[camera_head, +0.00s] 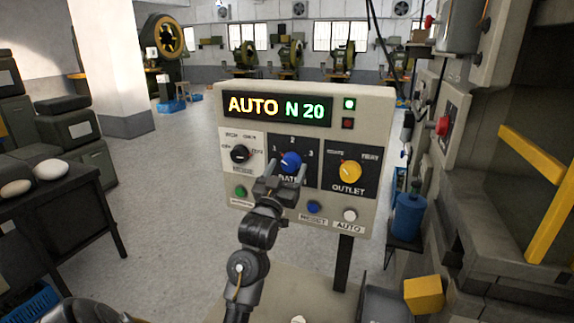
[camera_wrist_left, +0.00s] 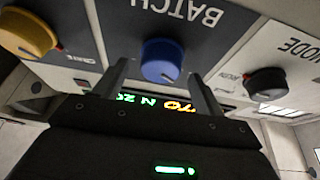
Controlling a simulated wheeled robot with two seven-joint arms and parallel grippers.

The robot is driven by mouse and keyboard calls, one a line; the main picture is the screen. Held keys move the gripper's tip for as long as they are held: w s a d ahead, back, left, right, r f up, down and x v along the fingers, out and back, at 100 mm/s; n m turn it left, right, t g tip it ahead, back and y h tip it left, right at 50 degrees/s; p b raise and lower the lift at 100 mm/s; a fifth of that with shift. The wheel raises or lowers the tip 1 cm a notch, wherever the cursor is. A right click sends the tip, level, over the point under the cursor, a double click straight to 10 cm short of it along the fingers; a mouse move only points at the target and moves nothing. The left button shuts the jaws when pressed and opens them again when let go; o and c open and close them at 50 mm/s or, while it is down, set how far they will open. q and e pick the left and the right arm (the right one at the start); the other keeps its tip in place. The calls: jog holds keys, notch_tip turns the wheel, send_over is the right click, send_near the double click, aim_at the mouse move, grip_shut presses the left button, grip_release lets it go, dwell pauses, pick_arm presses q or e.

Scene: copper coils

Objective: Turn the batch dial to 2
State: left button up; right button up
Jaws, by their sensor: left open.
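The batch dial (camera_head: 291,161) is a blue knob on a dark plate in the middle of the control panel (camera_head: 374,110), with 1, 2 and 3 printed around it. It also shows in the left wrist view (camera_wrist_left: 161,60), where the BATCH label appears upside down. I cannot tell for sure which number it points at. My left gripper (camera_head: 285,172) is open in front of the dial. In the left wrist view its two fingers (camera_wrist_left: 158,74) stand on either side of the knob, apart from each other; contact is not clear. My right gripper is out of view.
The mode dial (camera_head: 240,154) is black, left of the batch dial. The yellow outlet dial (camera_head: 350,171) is to its right. Green (camera_head: 240,192), blue (camera_head: 313,207) and white (camera_head: 350,215) buttons sit below. The display (camera_head: 277,107) reads AUTO N 20. A large machine (camera_head: 520,220) stands at right.

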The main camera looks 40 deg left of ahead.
pick_arm(q)
jog(key=shift+w+a, duration=0.1)
jog(key=shift+w, duration=0.15)
jog(key=shift+r, duration=0.1)
jog(key=c, duration=1)
jog(key=shift+o, duration=0.2)
